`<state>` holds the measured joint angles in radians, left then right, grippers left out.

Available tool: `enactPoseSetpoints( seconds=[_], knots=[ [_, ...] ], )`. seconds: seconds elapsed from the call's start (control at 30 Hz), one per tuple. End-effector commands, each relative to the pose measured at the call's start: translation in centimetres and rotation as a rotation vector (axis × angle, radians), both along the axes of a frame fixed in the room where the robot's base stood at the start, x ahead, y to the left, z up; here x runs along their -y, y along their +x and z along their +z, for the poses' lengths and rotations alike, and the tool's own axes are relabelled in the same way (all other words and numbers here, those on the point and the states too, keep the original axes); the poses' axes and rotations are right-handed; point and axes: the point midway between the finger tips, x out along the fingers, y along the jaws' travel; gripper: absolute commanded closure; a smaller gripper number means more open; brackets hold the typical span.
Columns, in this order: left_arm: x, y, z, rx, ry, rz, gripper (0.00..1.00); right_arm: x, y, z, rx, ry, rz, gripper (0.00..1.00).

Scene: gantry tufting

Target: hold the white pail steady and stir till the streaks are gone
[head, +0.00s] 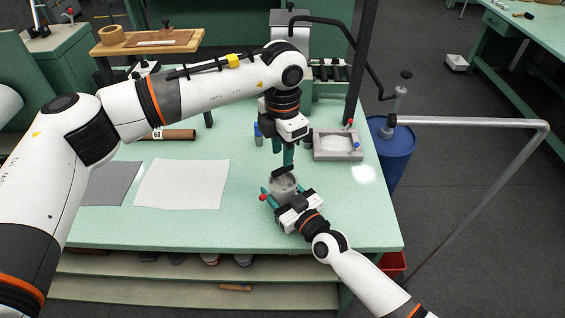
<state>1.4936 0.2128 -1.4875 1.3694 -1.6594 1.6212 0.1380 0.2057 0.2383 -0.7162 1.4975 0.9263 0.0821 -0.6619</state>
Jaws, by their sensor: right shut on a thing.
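The small pail (284,186), pale grey-white here, stands near the front right of the green table. My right gripper (279,197) comes from the front right and is shut on the pail, its teal fingers around the wall. My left gripper (284,160) points down just above the pail. A dark bar (282,172) lies slanted across the pail's mouth, at the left fingertips. I cannot tell whether the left fingers grip it. The pail's contents and any streaks are too small and covered to make out.
A grey tray (337,157) lies behind and right of the pail, with small blue bottles (258,134) behind the pail. A white sheet (182,184) and a grey sheet (110,184) lie at the left. A blue drum (393,155) stands beyond the right edge.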

Motion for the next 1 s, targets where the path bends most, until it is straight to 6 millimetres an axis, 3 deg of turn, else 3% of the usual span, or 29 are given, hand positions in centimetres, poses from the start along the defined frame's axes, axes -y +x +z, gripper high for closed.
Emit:
enactPoseSetpoints(
  seconds=[0.1, 0.33, 1.0],
  knots=[
    [0.0, 0.0, 2.5, 0.003, -0.001, 0.0, 0.67, 0.0, 0.0, -0.1, -0.001, -0.002, 0.0, 0.8],
    [0.0, 0.0, 5.2, 0.001, -0.001, 0.0, 0.67, 0.0, 0.0, -0.1, -0.001, -0.002, 0.001, 0.8],
    [0.0, -0.1, 5.5, -0.003, -0.002, -0.002, 0.67, 0.0, 0.0, -0.1, -0.001, -0.002, 0.001, 0.8]
  ],
)
